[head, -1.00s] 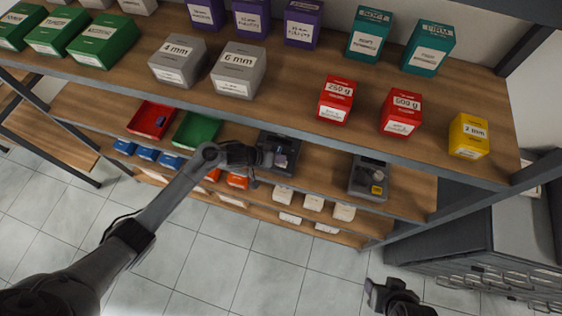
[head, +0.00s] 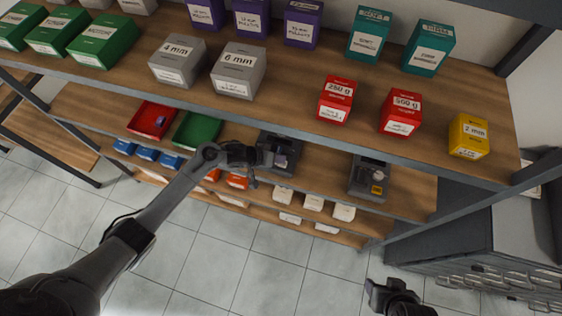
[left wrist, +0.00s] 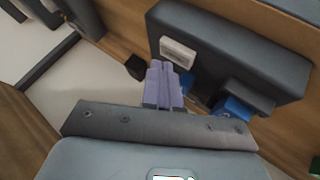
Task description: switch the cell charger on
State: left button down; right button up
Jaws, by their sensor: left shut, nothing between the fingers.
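A dark grey device (head: 283,141) stands on the middle shelf, beside my left gripper. A second dark device with a yellow label (head: 368,176) stands further right. I cannot tell from any readable label which is the cell charger. My left gripper (head: 264,159) is shut and empty at the front left of the first device. In the left wrist view its pale purple fingers (left wrist: 162,82) lie together near a dark grey body (left wrist: 240,52) with a pale rectangular part (left wrist: 178,52). I cannot tell whether they touch. My right gripper (head: 376,291) is low over the floor, its jaws unclear.
The upper shelf (head: 290,108) overhangs the devices and carries several labelled boxes. A red tray (head: 150,119) and a green tray (head: 195,130) lie left of the first device. Small white bins (head: 313,202) stand below. The tiled floor in front is clear.

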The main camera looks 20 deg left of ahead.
pick_arm(q)
jog(key=shift+f, duration=0.2)
jog(key=shift+f, duration=0.25)
dwell(0.4)
jog(key=shift+r, duration=0.1)
jog(key=shift+r+p, duration=0.35)
jog(key=shift+p, duration=0.4)
jog(key=shift+r+p, duration=0.65)
jog(key=shift+p, duration=0.1)
notch_tip(320, 180, up, 5)
jog(key=p, duration=0.5)
jog(key=shift+f+p, duration=0.1)
jog(key=shift+p, duration=0.2)
